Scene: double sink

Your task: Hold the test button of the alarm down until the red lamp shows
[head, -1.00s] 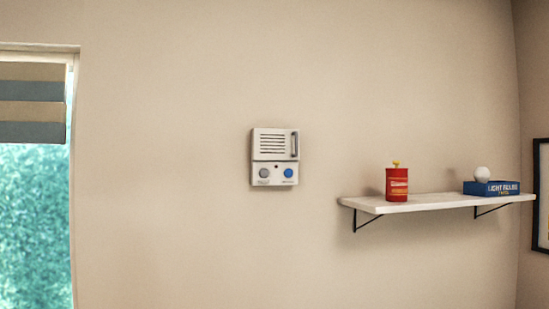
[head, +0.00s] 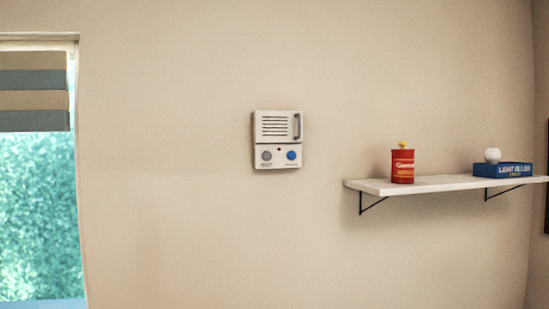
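The alarm (head: 278,139) is a white box on the beige wall, near the middle of the head view. It has a slotted grille on top and a dark upright handle or bar at its upper right. Below are a grey button (head: 266,155) at left, its label seeming to read "RESET", and a blue button (head: 291,155) at right, its label too small to read. A small dark spot (head: 279,149), perhaps the lamp, sits between them and shows no red. Neither of my grippers is in view.
A white wall shelf (head: 450,184) on black brackets stands out at right. It bears a red can (head: 403,166) and a blue light bulb box (head: 503,170) with a white bulb. A window (head: 38,200) with a striped blind is at left. The wall around the alarm is clear.

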